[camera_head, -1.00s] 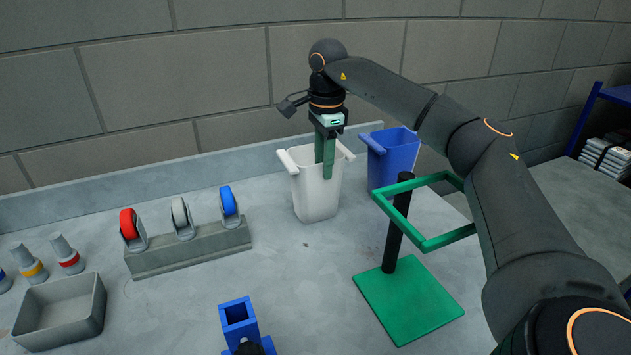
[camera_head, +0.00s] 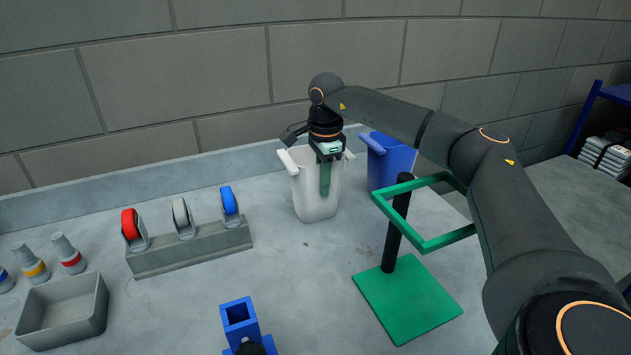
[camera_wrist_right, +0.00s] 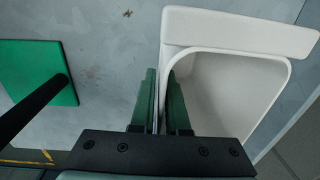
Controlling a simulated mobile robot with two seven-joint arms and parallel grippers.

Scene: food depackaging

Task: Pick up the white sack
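The white sack (camera_head: 309,190) is a stiff, open-topped white container with a flared rim, standing upright on the grey table near the back wall. It also shows in the right wrist view (camera_wrist_right: 232,35), where I look into its opening. My right gripper (camera_head: 325,193) points down over its rim. Its green fingers straddle the near wall, one outside and one inside; the inside finger is hidden in the head view. In the wrist view the fingers (camera_wrist_right: 164,100) are a small gap apart with the wall between them. Contact is unclear. My left gripper is not in view.
A blue container (camera_head: 393,163) stands close right of the sack. A green stand (camera_head: 408,300) with a square frame (camera_head: 450,238) is under my right arm. A wheel rack (camera_head: 190,253), grey tray (camera_head: 62,312) and blue block (camera_head: 240,318) lie left and front. The table centre is clear.

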